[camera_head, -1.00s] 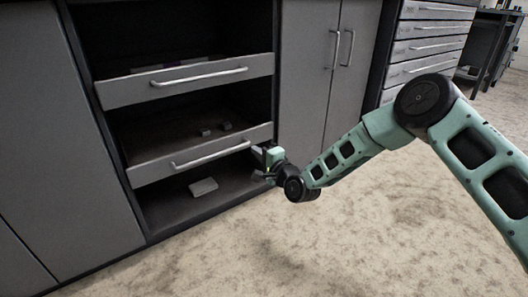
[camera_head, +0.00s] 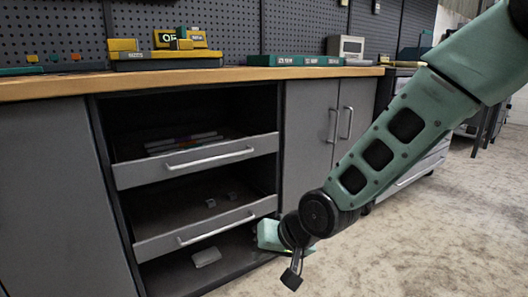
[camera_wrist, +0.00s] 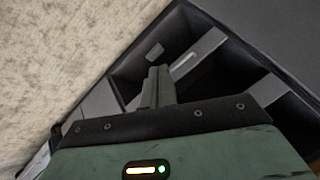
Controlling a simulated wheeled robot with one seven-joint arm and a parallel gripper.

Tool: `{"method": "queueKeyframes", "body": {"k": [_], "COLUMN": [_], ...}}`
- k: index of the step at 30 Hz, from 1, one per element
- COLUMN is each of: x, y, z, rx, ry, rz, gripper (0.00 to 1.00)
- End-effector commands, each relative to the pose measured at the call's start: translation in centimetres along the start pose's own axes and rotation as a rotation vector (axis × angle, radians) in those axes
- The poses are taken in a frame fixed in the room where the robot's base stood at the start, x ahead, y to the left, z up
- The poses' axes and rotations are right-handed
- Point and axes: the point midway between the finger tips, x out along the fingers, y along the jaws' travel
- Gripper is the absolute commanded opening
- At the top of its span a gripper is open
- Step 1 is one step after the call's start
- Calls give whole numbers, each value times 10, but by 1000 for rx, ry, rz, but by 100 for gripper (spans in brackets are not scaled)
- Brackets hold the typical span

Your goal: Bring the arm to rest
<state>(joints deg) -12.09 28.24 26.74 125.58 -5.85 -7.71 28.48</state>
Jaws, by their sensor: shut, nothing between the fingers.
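My arm (camera_head: 375,155) reaches down from the upper right in the head view, its elbow high and its wrist low in front of the cabinet. My gripper (camera_wrist: 158,75) shows in the wrist view with its green fingers together and nothing between them. In the head view the hand is low, beside the right end of the lower drawer, and its fingertips are hard to make out. I cannot tell whether it touches the cabinet.
The grey cabinet has an upper drawer (camera_head: 198,161) and a lower drawer (camera_head: 205,227), both pulled out with small items inside. A light block (camera_head: 206,257) lies on the bottom shelf. The wooden worktop (camera_head: 230,75) holds cases. Open floor (camera_head: 420,235) lies to the right.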

Motion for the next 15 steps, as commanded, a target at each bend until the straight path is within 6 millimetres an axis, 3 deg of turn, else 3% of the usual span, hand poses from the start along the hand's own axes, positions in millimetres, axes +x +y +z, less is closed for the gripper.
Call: {"method": "queueKeyframes", "body": {"k": [1,6,15], "x": [-29,-106,-204], "y": [-5,1,18], "z": [13,70,146], "rx": [-66,-250,-428], "ry": [-46,-234,-483], "rz": [43,173,273], "gripper": [0,0,0]}}
